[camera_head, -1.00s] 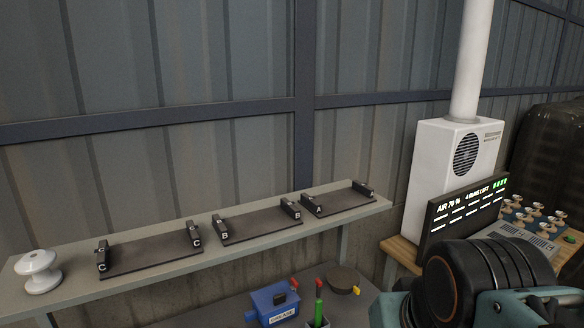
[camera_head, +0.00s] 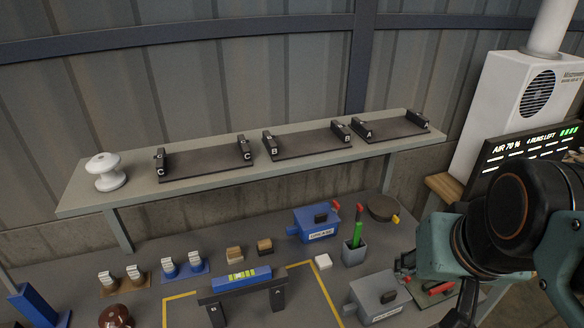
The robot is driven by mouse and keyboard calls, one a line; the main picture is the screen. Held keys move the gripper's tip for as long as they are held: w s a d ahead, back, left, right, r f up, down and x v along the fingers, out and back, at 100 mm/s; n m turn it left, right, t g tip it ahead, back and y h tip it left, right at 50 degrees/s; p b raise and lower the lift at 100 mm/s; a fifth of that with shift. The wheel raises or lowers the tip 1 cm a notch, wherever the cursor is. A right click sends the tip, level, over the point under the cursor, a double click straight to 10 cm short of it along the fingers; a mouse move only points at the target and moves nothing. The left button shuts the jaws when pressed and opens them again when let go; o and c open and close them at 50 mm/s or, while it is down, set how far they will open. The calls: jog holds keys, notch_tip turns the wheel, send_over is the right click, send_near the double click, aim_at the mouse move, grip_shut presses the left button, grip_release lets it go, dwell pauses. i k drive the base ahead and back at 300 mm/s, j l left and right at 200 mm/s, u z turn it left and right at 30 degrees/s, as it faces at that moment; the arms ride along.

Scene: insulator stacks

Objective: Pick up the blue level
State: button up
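The blue level (camera_head: 241,279) has a yellow-green vial in its middle. It lies across the top of a dark two-legged stand (camera_head: 277,297) on the lower bench, inside yellow tape lines. The level is fully visible, with nothing in front of it. My teal and black arm fills the lower right of the head view, well to the right of the level. My gripper's fingertips cannot be made out in the picture.
A raised shelf (camera_head: 215,183) behind carries dark trays marked C, B and A and a white insulator (camera_head: 105,171). A blue box (camera_head: 318,223), a green-handled tool in a grey cup (camera_head: 355,252), a grey box (camera_head: 378,298) and small blocks (camera_head: 235,254) surround the level.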

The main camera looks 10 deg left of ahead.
aim_at(254, 276)
jog(key=u, duration=1.4)
jog(key=k+l, duration=0.1)
jog(key=k, duration=0.15)
jog(key=i, duration=0.25)
jog(key=k, duration=0.4)
jog(key=u, duration=0.05)
